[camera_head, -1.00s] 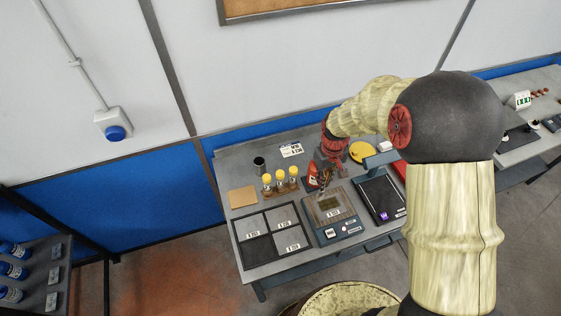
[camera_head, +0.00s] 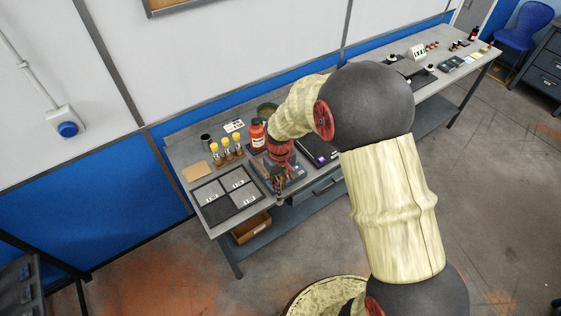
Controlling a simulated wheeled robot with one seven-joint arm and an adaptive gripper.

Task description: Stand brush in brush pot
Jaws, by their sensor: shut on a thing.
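My gripper (camera_head: 278,183) points down over the balance at the front of the bench, right of the sectioned tray. It is shut on a thin, brownish thing, which I take to be the brush; it is too small and too covered by the wrist to make out clearly. A small dark cup (camera_head: 206,140), which looks like the brush pot, stands upright at the back left of the bench, well apart from the gripper. Its inside is too small to tell.
Several yellow-capped vials (camera_head: 225,150) and a red bottle (camera_head: 257,135) stand between cup and gripper. A tan pad (camera_head: 196,171) and the dark sectioned tray (camera_head: 228,190) lie at left. The balance (camera_head: 294,179) is partly hidden.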

